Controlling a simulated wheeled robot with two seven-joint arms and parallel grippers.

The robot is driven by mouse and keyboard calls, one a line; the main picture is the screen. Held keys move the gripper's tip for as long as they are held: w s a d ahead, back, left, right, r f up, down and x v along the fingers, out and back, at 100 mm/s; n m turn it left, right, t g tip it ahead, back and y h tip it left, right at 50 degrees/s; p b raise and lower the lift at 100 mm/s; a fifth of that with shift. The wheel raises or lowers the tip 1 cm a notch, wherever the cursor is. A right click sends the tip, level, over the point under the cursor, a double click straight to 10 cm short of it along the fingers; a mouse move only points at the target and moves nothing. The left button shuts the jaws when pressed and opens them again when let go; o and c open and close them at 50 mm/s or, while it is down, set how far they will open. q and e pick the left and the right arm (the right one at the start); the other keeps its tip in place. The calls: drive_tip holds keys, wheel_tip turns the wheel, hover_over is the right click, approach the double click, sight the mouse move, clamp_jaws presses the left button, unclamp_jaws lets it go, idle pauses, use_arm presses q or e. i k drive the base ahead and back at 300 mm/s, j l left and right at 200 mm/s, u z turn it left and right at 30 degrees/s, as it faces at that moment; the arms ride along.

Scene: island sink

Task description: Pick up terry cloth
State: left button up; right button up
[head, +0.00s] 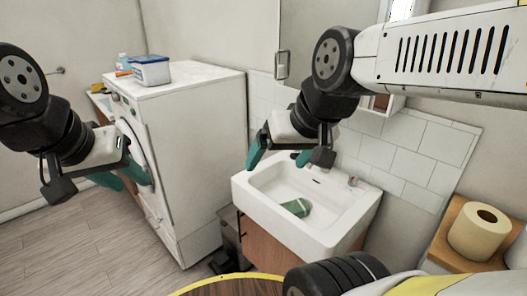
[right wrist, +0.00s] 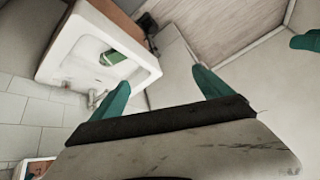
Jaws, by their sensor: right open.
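A green cloth with a white edge (head: 297,207), which looks like the terry cloth, lies in the basin of the white sink (head: 246,196). It also shows in the right wrist view (right wrist: 112,57), inside the sink (right wrist: 57,58). My right gripper (head: 288,158) is open and empty, above the sink's back left part and apart from the cloth. In the right wrist view, the teal fingers of my right gripper (right wrist: 160,92) are spread wide with nothing between them. My left gripper (head: 125,177) is in front of the washing machine, far from the cloth; its finger gap is unclear.
The washing machine (head: 195,120) stands left of the sink, with a blue and white box (head: 151,71) on top. A faucet (head: 353,181) is at the sink's back right. A toilet roll (head: 478,231) sits on a wooden shelf at the right. A round wooden top (head: 235,287) is in front.

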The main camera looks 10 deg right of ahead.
sight(298, 208)
drive_tip(key=z, duration=0.4)
drive_tip(key=i+j+z, duration=0.1)
drive_tip(key=z, duration=0.35)
drive_tip(key=j+z, duration=0.15)
drive_tip(key=z, duration=0.25)
drive_tip(key=i+j+z, duration=0.1)
drive_tip(key=z, duration=0.35)
drive_tip(key=j+z, duration=0.1)
drive_tip(key=z, duration=0.3)
